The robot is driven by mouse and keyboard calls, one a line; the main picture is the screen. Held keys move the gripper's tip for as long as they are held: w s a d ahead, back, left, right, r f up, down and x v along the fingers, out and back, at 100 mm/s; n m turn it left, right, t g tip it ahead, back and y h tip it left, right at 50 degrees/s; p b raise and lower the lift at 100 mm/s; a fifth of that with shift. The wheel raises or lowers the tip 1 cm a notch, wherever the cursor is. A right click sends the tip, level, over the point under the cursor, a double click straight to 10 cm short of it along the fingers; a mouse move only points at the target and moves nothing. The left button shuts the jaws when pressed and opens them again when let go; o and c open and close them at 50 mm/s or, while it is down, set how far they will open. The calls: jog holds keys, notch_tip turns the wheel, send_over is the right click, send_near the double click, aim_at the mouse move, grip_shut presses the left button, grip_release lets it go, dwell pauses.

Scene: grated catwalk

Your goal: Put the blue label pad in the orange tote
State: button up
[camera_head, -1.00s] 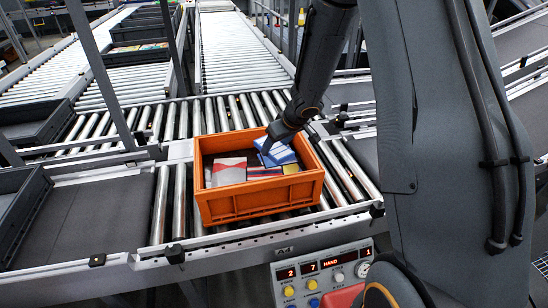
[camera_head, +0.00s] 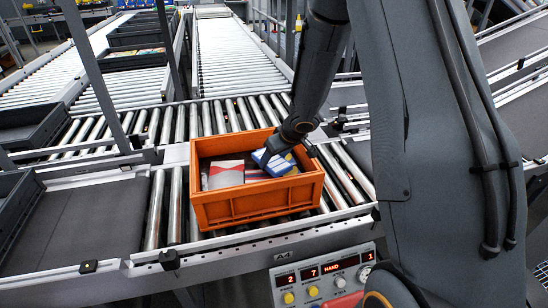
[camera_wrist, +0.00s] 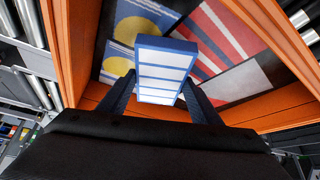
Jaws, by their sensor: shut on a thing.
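The orange tote (camera_head: 258,203) stands on the rollers in the middle of the head view; its walls also show in the wrist view (camera_wrist: 268,28). My gripper (camera_wrist: 165,88) is shut on the blue label pad (camera_wrist: 164,68), a blue block with a white, lined face. In the head view the pad (camera_head: 278,163) is at the tote's right rear, within the rim's outline. In the wrist view it is in front of the items in the tote. I cannot tell whether it touches them. My gripper hides part of the pad.
The tote holds a red, white and grey item (camera_head: 226,174) at left, a striped item (camera_wrist: 212,38) and blue items with yellow discs (camera_wrist: 140,30). A control panel (camera_head: 323,277) is at the front. A dark tray (camera_head: 22,207) is at left. The rollers behind the tote are clear.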

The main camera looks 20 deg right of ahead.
jog(key=shift+f, duration=0.15)
jog(key=o, duration=1.2)
jog(key=shift+c, duration=0.2)
jog(key=shift+r, duration=0.35)
jog(key=s+d+r+m+h+p, duration=0.1)
jog(key=s+d+r+p, duration=0.2)
jog(key=r, duration=0.5)
jog(key=s+d+r+m+h+p, duration=0.1)
jog(key=s+r+p, duration=0.1)
jog(key=s+r, duration=0.45)
jog(key=s+a+r+m+g, duration=0.1)
jog(key=s+a, duration=0.1)
jog(key=s, duration=0.7)
jog(key=s+a+r+m+g, duration=0.1)
jog(key=s+a+g, duration=0.1)
jog(key=s, duration=0.7)
jog(key=shift+r+m, duration=0.15)
jog(key=shift+m, duration=0.15)
